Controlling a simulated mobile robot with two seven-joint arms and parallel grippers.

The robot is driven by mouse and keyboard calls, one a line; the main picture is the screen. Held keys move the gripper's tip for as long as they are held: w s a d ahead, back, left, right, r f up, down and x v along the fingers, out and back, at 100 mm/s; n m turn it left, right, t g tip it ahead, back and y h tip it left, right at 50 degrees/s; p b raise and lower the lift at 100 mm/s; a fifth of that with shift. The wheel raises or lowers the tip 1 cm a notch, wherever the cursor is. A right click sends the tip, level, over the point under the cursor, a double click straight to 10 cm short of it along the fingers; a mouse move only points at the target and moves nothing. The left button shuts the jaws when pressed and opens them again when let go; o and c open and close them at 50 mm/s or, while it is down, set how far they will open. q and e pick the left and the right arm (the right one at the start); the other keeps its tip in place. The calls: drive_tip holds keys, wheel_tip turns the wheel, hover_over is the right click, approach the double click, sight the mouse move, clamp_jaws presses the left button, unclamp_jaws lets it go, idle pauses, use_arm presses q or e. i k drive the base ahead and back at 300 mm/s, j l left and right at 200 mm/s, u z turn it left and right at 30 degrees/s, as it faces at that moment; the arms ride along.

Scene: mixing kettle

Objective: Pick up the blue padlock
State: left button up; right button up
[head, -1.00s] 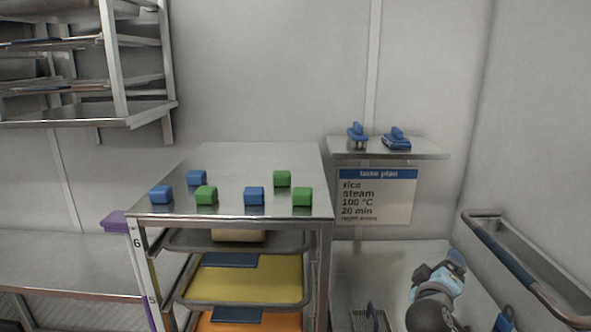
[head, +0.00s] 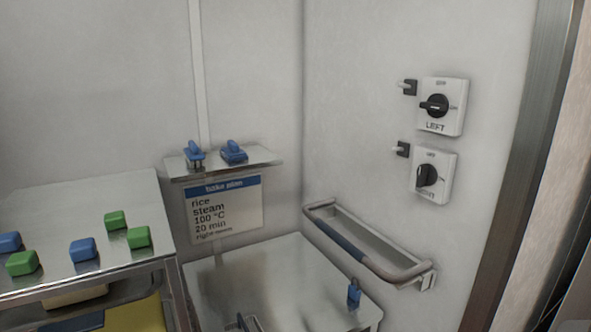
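No blue thing in view can be made out for sure as a padlock. Two small blue objects stand on the metal wall shelf (head: 262,160): an upright one with a pale lower part (head: 194,154) and a lower, wider one (head: 233,152). A small upright blue piece (head: 354,292) stands near the right edge of the metal counter (head: 305,268). Neither of my grippers shows in the head view now.
Blue and green blocks sit on the rack top (head: 60,205) at left. A bake plan sign (head: 224,208) hangs below the shelf. A rail-fronted tray (head: 370,245) and two rotary switches, upper (head: 441,106) and lower (head: 433,176), are on the right wall.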

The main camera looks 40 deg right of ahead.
sight(353, 292)
drive_tip(key=k+z, duration=0.1)
drive_tip(key=z, duration=1.8)
